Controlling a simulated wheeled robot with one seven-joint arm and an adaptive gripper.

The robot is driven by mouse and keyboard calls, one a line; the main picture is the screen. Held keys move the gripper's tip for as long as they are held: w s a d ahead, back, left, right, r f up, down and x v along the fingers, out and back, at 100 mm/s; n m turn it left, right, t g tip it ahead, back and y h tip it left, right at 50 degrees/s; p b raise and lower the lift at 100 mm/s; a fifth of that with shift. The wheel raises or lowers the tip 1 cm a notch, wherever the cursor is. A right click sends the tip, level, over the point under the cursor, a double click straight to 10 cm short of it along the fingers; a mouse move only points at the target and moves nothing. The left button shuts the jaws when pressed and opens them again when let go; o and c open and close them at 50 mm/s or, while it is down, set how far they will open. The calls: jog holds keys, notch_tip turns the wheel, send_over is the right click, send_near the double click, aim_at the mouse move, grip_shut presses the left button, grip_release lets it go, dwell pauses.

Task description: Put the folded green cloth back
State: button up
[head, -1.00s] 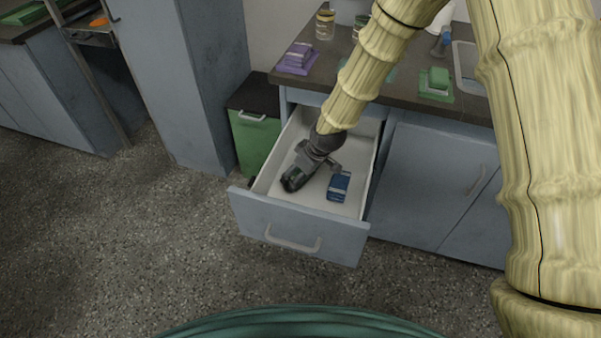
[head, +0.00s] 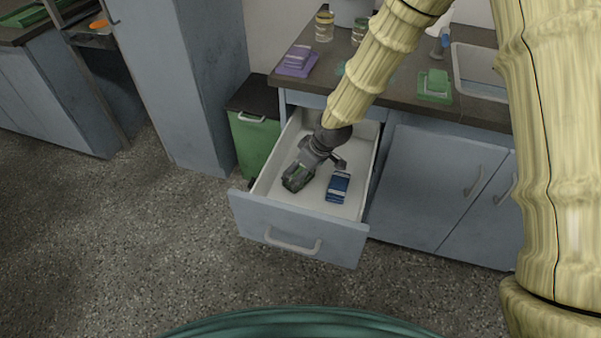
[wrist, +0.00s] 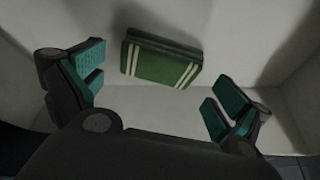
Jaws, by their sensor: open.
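A folded green cloth with white stripes (wrist: 162,62) lies on the pale drawer floor in the wrist view. It sits just beyond and between the two finger pads, with no visible contact. My gripper (wrist: 158,90) is open and empty.
A folded blue cloth (head: 339,186) lies in the drawer, right of my gripper. A folded purple cloth (head: 299,55) sits on a purple mat on the counter, near jars (head: 325,26). A green bin (head: 253,140) stands left of the drawer. Drawer walls surround my gripper closely.

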jog(key=p+v, duration=0.1)
jog(key=v, duration=0.7)
jog(key=shift+r, duration=0.3)
jog(key=shift+s+d, duration=0.1)
jog(key=shift+c, duration=0.4)
dwell(0.4)
